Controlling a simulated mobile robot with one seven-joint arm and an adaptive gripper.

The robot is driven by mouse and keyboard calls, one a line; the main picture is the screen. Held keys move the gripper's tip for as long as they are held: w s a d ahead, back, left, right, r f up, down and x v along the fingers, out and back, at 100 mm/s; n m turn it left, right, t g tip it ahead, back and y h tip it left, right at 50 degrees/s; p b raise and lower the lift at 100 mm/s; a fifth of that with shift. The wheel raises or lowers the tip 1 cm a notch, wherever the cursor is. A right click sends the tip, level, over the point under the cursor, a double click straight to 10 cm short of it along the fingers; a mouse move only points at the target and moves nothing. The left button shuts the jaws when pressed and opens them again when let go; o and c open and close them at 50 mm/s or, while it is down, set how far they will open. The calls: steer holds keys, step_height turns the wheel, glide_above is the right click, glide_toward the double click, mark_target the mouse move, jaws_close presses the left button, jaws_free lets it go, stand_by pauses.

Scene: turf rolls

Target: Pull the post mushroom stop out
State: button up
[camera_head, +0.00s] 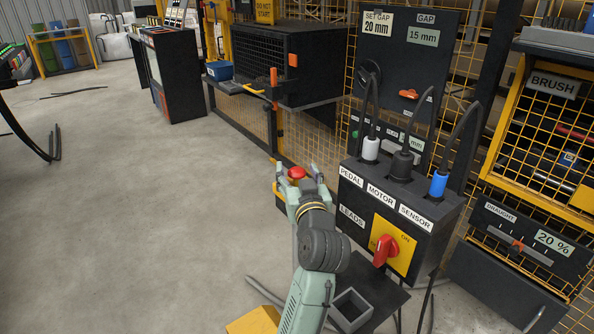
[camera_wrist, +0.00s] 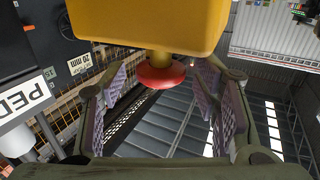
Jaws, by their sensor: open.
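The red post mushroom stop (camera_head: 297,172) shows between the fingers of my gripper (camera_head: 298,181) in the head view. In the wrist view the red mushroom head (camera_wrist: 161,76) sits on a short yellow stem under a yellow box (camera_wrist: 150,24). My gripper (camera_wrist: 163,98) is open, with one purple-padded finger on each side of the red head. Gaps show between the head and both pads, so it is not gripped.
Right of my gripper stands a dark control box (camera_head: 400,205) with plugged cables and a red rotary switch (camera_head: 385,250) on a yellow plate. A grey open bin (camera_head: 351,309) is low beside my arm. Yellow mesh guards stand behind. The floor at left is mostly clear.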

steer(key=shift+w+a, duration=0.1)
steer(key=shift+w, duration=0.4)
jaws_close()
stand_by(0.5)
